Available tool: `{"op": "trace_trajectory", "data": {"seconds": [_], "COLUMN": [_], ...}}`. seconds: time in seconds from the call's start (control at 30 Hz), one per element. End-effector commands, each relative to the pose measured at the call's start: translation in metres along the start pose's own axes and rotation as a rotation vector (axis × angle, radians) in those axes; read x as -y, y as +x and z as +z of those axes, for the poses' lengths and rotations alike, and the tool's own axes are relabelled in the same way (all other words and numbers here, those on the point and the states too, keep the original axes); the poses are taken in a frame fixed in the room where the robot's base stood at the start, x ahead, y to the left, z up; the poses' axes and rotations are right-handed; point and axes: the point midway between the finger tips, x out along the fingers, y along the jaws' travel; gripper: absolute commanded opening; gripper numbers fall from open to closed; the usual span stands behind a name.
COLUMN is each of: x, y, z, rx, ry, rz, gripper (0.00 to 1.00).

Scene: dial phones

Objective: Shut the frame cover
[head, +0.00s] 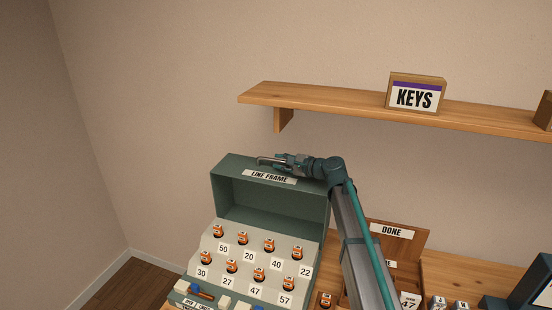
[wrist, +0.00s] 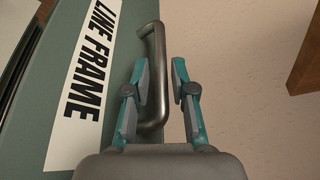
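The frame cover (head: 232,168) is the raised green lid of the line frame box, labelled LINE FRAME. It stands open above the stepped light panel (head: 210,255). A metal bar handle (head: 268,160) sits on its top edge. In the wrist view the handle (wrist: 155,60) runs lengthwise beside the LINE FRAME label, on the green cover (wrist: 125,35). My gripper (head: 280,160) is at the handle. In the wrist view its fingers (wrist: 158,72) are apart, one on each side of the handle, with a visible gap on the right side.
Several orange-topped plugs stand on the panel by number labels. A wooden shelf (head: 330,112) with a KEYS box (head: 415,92) hangs above and behind the cover. A wooden DONE box (head: 405,232) stands at the right behind my arm.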

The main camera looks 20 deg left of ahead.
Motion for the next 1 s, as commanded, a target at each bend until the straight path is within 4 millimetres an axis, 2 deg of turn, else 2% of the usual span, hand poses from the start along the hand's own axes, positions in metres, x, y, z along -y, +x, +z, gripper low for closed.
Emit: {"op": "trace_trajectory", "data": {"seconds": [0.03, 0.2, 0.57, 0.7, 1.0], "x": [0.003, 0.002, 0.000, 0.000, 0.000], "y": [0.008, 0.022, 0.025, 0.025, 0.025], "z": [0.001, 0.001, 0.000, 0.001, 0.001], "rx": [0.001, 0.001, 0.001, 0.001, 0.001], "ry": [0.000, 0.000, 0.000, 0.000, 0.000], "rz": [0.002, 0.000, 0.000, 0.000, 0.000], "gripper": [0.25, 0.25, 0.25, 0.01, 0.00]}}
